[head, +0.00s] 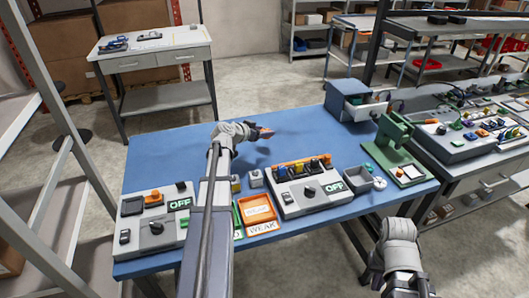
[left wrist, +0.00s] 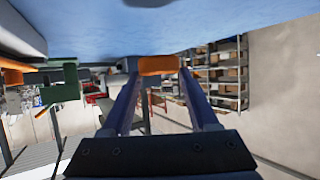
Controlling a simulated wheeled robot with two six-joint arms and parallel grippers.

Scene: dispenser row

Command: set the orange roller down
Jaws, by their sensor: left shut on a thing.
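My left gripper (head: 262,133) is over the blue table (head: 165,155), a little left of its centre back. In the left wrist view the fingers (left wrist: 158,75) are shut on the orange roller (left wrist: 158,65), which lies crosswise at the fingertips. In the head view the roller (head: 267,131) shows small at the tip. A faint shadow lies on the table below it, so it seems held above the surface. My right gripper (head: 402,287) hangs at the lower right, off the table's front edge; its jaws are too unclear to tell.
An orange tray (head: 255,209) with a "WEAK" label stands at the front, between two grey switch boxes marked "OFF" (head: 130,207) (head: 312,192). A green press (head: 390,145) and a blue drawer unit (head: 348,101) stand at the right. The table's back left is clear.

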